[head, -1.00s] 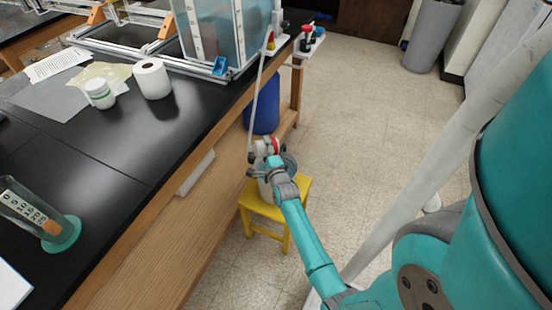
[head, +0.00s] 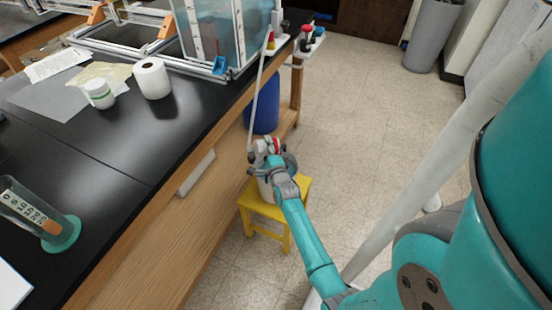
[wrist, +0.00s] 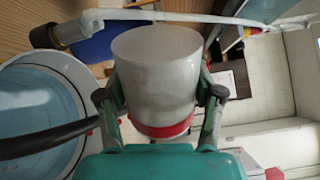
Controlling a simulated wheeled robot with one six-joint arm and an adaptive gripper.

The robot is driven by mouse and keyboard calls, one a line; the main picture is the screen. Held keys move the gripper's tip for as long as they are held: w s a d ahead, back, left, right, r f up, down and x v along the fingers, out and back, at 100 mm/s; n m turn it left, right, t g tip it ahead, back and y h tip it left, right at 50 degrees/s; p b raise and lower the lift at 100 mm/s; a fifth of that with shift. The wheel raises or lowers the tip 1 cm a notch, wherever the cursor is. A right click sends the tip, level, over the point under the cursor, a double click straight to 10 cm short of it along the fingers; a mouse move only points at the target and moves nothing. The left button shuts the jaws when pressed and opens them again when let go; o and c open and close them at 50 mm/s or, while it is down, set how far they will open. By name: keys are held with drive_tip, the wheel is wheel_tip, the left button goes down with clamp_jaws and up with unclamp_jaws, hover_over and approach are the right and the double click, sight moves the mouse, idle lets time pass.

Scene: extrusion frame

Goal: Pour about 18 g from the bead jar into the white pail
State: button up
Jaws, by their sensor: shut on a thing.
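My gripper (wrist: 160,97) is shut on the bead jar (wrist: 158,75), with one finger on each side of it. The jar is a pale grey-white cylinder with a red band at its lower end in the wrist view. A plain round end faces the top of that view; no beads can be made out. The white pail (wrist: 80,72) shows at the left of the wrist view, with a white rim and a pale blue inside. In the head view the pail (head: 265,190) stands on a yellow stool, partly hidden by my gripper (head: 268,160) above it.
The yellow stool (head: 262,208) stands beside the wooden side of a black-topped bench (head: 150,135). A thin pale rod (head: 257,105) rises close to my gripper. A blue drum (head: 264,105) stands behind. A dark curved bar (wrist: 45,140) crosses the pail in the wrist view.

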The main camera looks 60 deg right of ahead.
drive_tip(key=shift+s+d+r+m, duration=0.1)
drive_tip(key=shift+r+m, duration=0.05)
drive_tip(key=shift+m, duration=0.15)
idle(1.1)
drive_tip(key=n, duration=0.1)
drive_tip(key=f+n, duration=0.1)
drive_tip(key=shift+w+a+n, duration=0.3)
drive_tip(key=shift+w+a, duration=0.05)
drive_tip(key=shift+a, duration=0.05)
drive_tip(key=shift+r+n, duration=0.1)
drive_tip(key=shift+n, duration=0.3)
drive_tip(key=shift+w+a+r+n, duration=0.1)
drive_tip(key=shift+w+r+n, duration=0.1)
drive_tip(key=shift+n, duration=0.2)
